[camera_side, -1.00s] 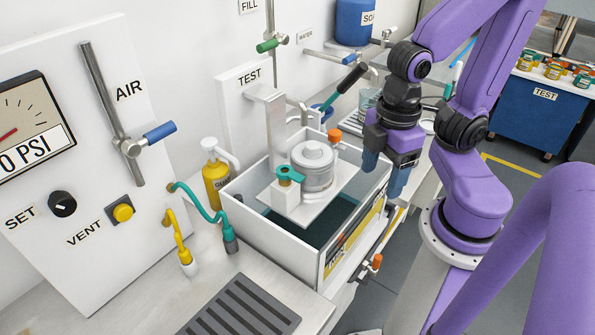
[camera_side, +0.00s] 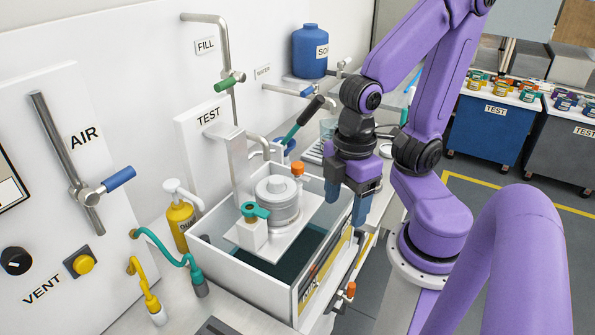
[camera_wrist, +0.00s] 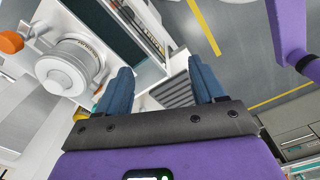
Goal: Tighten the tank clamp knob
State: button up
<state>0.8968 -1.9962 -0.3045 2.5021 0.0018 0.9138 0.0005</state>
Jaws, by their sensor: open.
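A white open tank (camera_side: 237,277) holds a clear-walled test fixture with a grey cylinder (camera_side: 277,205). An orange knob (camera_side: 298,168) stands at the back right of the cylinder, and a teal handle (camera_side: 255,211) at its front left. A second orange knob (camera_side: 351,288) sits outside the tank's front right corner. I cannot tell which knob belongs to the clamp. My gripper (camera_side: 347,203) hangs right of the cylinder, near the tank's right wall, fingers down, apart and empty. In the wrist view, my gripper (camera_wrist: 160,70) shows free space between its fingers; one orange knob (camera_wrist: 11,42) is at upper left.
An AIR panel (camera_side: 60,200) with a blue-handled lever stands at left. A black-handled lever (camera_side: 302,122) and a blue jug (camera_side: 310,52) are behind.

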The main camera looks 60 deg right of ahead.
dwell(0.3)
jog(key=shift+c, duration=0.5)
notch_tip(320, 180, up, 8)
jog(key=m, duration=0.2)
send_over(299, 163)
notch_tip(299, 163, down, 17)
jog(key=shift+a+f, duration=0.1)
jog(key=c, duration=1)
